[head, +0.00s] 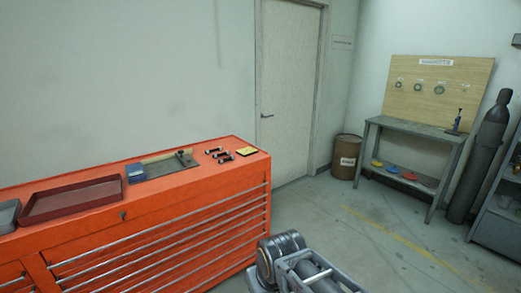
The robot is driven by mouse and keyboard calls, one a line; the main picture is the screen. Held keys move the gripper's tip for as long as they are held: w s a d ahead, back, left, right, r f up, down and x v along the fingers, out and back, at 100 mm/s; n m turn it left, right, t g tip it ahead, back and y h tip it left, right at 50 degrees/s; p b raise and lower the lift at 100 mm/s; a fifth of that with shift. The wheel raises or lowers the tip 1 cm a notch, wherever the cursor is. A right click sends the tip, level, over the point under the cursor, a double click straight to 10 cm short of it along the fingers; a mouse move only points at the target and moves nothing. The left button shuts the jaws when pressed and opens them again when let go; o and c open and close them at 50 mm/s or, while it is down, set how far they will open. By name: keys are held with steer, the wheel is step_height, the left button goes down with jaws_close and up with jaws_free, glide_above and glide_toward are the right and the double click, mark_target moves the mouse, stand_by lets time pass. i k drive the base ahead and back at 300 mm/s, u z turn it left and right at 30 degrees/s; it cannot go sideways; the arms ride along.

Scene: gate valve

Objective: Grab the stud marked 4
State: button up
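A few short dark studs with pale ends (226,159) lie on top of the orange tool chest (225,175), near its right end. They are too small for me to read any number, so I cannot tell which one is marked 4. My gripper is not in view, and nothing is seen touching the studs.
Left of the studs lie a grey plate with tools (172,165), a blue box (135,173) and a red tray (73,199). A yellow pad (246,152) lies right of them. A barrel (346,158) and workbench (418,129) stand beyond open floor.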

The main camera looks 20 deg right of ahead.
mark_target(231, 157)
steer(key=z, duration=0.55)
steer(key=i, duration=1.35)
steer(key=u, duration=0.55)
